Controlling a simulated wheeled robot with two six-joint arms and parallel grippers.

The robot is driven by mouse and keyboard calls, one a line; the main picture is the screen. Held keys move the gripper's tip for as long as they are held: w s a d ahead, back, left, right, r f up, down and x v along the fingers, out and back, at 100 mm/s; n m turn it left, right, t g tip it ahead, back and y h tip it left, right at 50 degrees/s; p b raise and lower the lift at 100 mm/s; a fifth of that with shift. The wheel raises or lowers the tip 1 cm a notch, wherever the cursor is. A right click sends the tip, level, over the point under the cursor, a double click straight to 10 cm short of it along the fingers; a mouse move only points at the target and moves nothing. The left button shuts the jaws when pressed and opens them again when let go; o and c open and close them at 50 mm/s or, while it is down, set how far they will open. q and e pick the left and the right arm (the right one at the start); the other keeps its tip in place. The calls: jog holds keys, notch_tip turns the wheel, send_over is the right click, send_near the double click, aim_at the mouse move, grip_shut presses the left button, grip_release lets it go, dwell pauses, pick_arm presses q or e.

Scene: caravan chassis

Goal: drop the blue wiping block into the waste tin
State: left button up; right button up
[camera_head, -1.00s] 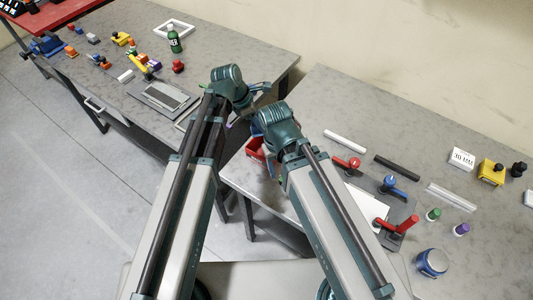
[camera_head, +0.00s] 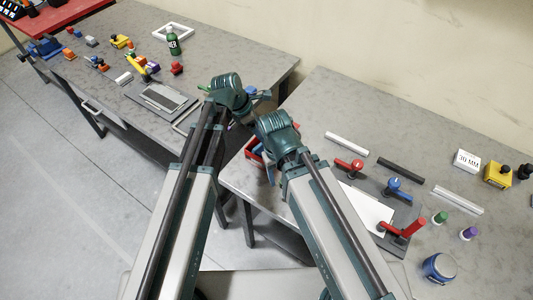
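My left gripper (camera_head: 251,94) is beyond its dark green wrist, over the gap between the two tables. Small blue parts show there, but I cannot tell whether they are a block. My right gripper lies mostly behind its own wrist (camera_head: 276,131), at the left edge of the right table. A red open container (camera_head: 254,147) shows partly behind that wrist, with something blue (camera_head: 270,171) beside it, too hidden to name. A blue round tin (camera_head: 438,267) with a pale band stands at the right table's front. I cannot clearly identify the blue wiping block or the waste tin.
The right table holds white and black bars (camera_head: 400,169), red and blue handled clamps (camera_head: 393,185), a white plate (camera_head: 365,209) and a yellow block (camera_head: 497,175). The left table holds a green bottle (camera_head: 173,41), a grey panel (camera_head: 162,97) and several small parts.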

pick_arm(q)
jog(key=shift+r, duration=0.1)
jog(key=p+v, duration=1.2)
jog(key=v, duration=0.1)
jog(key=shift+a+r+p, duration=0.2)
jog(key=shift+r+p, duration=0.1)
jog(key=shift+p, duration=0.05)
jog(key=s+f+m+g+y+b, duration=0.1)
jog(key=s+f+m+y+b, duration=0.4)
jog(key=s+f+m+b, duration=0.9)
jog(key=s+f+m, duration=0.1)
jog(key=f+m, duration=0.1)
jog(key=m, duration=0.8)
jog(key=shift+s+a+y, duration=0.3)
jog(key=shift+a, duration=0.1)
